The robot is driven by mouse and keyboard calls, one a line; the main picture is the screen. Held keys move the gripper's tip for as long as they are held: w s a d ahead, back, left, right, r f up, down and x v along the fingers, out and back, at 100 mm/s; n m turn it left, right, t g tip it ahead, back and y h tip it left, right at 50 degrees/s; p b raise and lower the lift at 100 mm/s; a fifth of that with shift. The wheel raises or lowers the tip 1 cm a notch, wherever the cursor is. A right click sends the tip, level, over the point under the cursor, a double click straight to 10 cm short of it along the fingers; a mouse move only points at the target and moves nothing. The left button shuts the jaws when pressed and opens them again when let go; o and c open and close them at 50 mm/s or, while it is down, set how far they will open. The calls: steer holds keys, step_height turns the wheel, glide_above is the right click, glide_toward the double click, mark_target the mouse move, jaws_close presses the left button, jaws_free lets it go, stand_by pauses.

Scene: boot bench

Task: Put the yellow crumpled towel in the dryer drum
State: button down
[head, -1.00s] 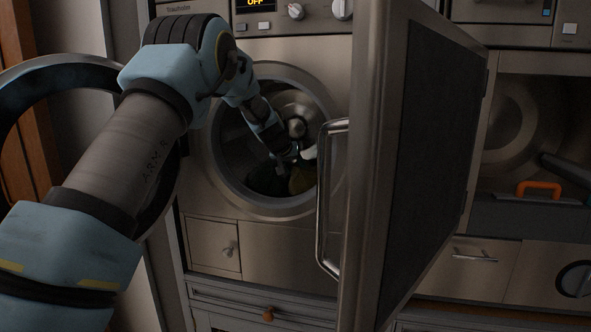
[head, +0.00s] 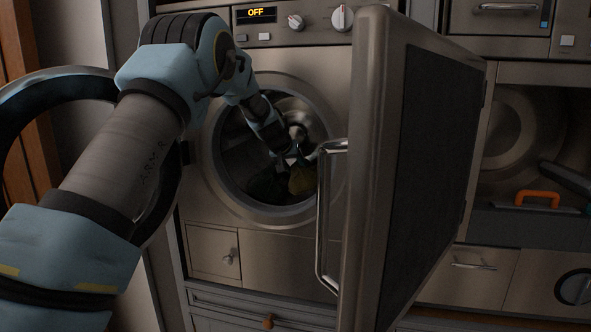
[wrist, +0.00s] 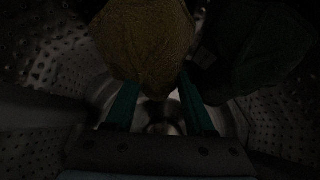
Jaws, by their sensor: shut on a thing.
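The yellow crumpled towel (head: 302,180) is inside the dryer drum (head: 236,160), low and right of centre in the head view. In the wrist view the towel (wrist: 147,40) hangs at the top, at the tips of my gripper's two teal fingers (wrist: 160,92). My gripper (head: 292,158) reaches through the round opening and is shut on the towel. The fingertips' contact with the cloth is dark and partly hidden. The perforated drum wall (wrist: 50,60) surrounds the gripper in the wrist view.
A dark green cloth (wrist: 255,45) is beside the towel in the drum. A large open metal door with a handle (head: 330,215) stands right of the opening. A round dark door ring (head: 25,90) is at left behind my arm. An orange-handled thing (head: 537,198) is at far right.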

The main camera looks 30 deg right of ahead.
steer(key=shift+r, duration=0.1)
steer(key=shift+r+p, duration=1.05)
steer(key=shift+r, duration=2.95)
steer(key=shift+w+d+r, duration=0.1)
steer(key=shift+d+r, duration=0.05)
steer(key=shift+r, duration=0.8)
steer(key=shift+w+d+r, duration=0.1)
steer(key=shift+r, duration=0.8)
steer(key=s+a+b, duration=1.9)
steer(key=s+a, duration=0.5)
steer(key=s, duration=0.1)
steer(key=shift+s+f, duration=0.3)
steer(key=shift+f, duration=0.15)
